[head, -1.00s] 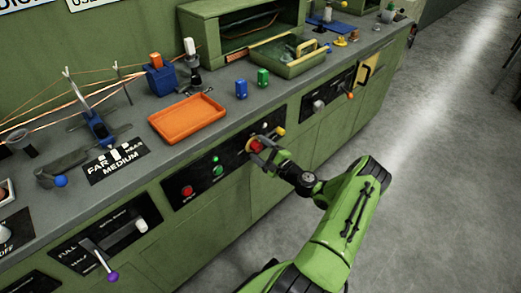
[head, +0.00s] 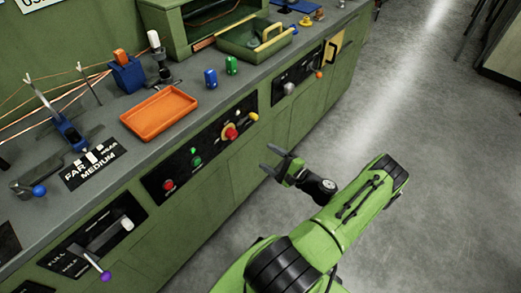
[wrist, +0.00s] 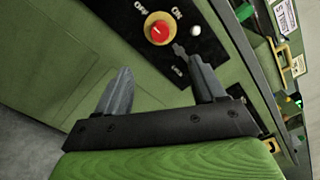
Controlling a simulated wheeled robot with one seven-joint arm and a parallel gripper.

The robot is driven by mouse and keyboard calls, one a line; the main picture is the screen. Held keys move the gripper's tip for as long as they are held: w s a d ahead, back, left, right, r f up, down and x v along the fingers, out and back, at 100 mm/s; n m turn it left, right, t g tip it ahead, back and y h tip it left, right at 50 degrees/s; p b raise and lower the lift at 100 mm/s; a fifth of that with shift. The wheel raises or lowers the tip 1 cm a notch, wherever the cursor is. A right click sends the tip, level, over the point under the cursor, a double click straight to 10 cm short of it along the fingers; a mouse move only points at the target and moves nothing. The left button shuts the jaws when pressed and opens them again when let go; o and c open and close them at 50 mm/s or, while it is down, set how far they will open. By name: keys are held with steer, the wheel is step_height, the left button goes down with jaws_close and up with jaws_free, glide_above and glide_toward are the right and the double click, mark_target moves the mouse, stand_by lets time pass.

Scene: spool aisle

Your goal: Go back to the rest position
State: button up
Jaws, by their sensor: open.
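My gripper (head: 273,160) is open and empty in the head view. It hangs in the air over the aisle, in front of the green cabinet and apart from it. In the wrist view my gripper (wrist: 160,90) shows its two grey fingers spread, with nothing between them. A red knob (head: 231,132) on a yellow base sits on the black control panel, up and left of my gripper; the red knob (wrist: 160,32) also shows beyond the fingers in the wrist view.
A purple-tipped lever (head: 104,275) sticks out from the front. The grey floor (head: 420,110) on the right is clear.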

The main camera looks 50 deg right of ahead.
stand_by(0.5)
steer(key=w+a+r+n+g+y, duration=0.6)
steer(key=w+a+n+g+y, duration=0.1)
steer(key=a+n, duration=0.3)
steer(key=s+a+r+n+g+h, duration=0.25)
steer(key=a+r+n+g, duration=0.6)
steer(key=a, duration=0.45)
steer(key=s+a+r+n+t+h, duration=0.2)
steer(key=s+a+r+n+h, duration=0.15)
steer(key=s+r, duration=0.4)
steer(key=s+a+r+n+t+h, duration=0.1)
steer(key=s+a+r+n+h, duration=0.1)
steer(key=s+a+r, duration=0.35)
step_height(320, 180, up, 13)
steer(key=s+d+p, duration=0.1)
steer(key=p, duration=1.1)
steer(key=shift+s+d+p, duration=0.15)
steer(key=shift+s+p, duration=0.25)
